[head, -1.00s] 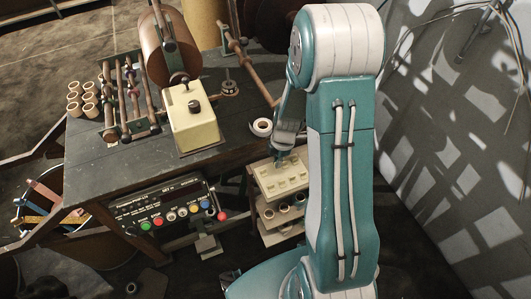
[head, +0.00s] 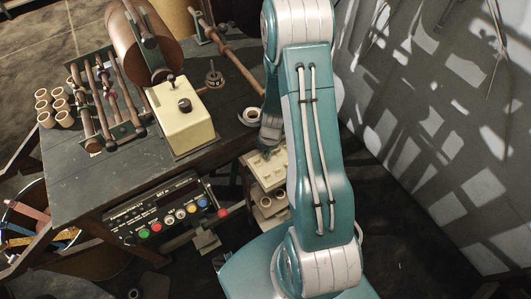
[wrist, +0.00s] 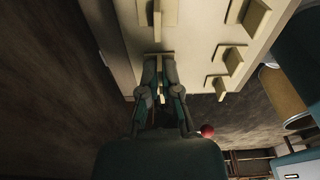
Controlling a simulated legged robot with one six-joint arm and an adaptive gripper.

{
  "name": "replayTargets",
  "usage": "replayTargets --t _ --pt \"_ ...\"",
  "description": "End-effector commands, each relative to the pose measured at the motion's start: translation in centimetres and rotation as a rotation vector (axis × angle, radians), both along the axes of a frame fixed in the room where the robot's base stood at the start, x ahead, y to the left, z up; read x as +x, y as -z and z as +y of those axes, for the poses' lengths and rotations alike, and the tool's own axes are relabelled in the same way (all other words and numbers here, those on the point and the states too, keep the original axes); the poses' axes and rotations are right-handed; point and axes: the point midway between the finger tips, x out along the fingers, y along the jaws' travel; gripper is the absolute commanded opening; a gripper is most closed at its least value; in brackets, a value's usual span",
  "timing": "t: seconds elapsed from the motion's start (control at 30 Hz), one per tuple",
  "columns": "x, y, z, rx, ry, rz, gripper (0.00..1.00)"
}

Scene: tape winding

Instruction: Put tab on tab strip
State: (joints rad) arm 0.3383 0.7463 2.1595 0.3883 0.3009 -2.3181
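The tab strip (head: 264,172) is a cream board with several small raised tabs, on top of a small stand beside the table. In the wrist view its face (wrist: 195,30) fills the upper part, with cream tabs standing out of it. My gripper (wrist: 160,66) is at the board's near edge, its fingers close together on both sides of a thin cream tab (wrist: 161,95). The tab appears to be between them, at or touching the board; the exact contact is hard to see. In the head view my gripper (head: 268,150) is at the strip's upper end, its fingertips largely hidden.
The dark table (head: 100,186) carries a cream box (head: 180,123), rollers, a tape roll (head: 251,116) and several tan cores. A control panel (head: 162,212) with coloured buttons and a red knob (head: 223,213) is on the table's front. A grey wall (head: 430,150) stands at right.

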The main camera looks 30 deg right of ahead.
Motion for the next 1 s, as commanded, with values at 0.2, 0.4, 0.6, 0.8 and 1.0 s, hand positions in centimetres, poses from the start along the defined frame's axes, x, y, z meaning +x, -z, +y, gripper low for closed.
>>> replayTargets --t 0.2,0.4,0.6,0.8,1.0 --pt "0.0 0.2 -0.1 0.001 0.000 0.000 0.22" --pt "0.0 0.2 0.0 0.000 0.000 0.000 0.43" --pt "0.0 0.1 0.0 0.000 0.000 0.000 0.43" --pt "0.1 -1.6 -0.2 -0.001 0.000 -0.005 0.43" --pt "0.2 -5.2 -0.7 -0.002 0.001 -0.006 0.43"
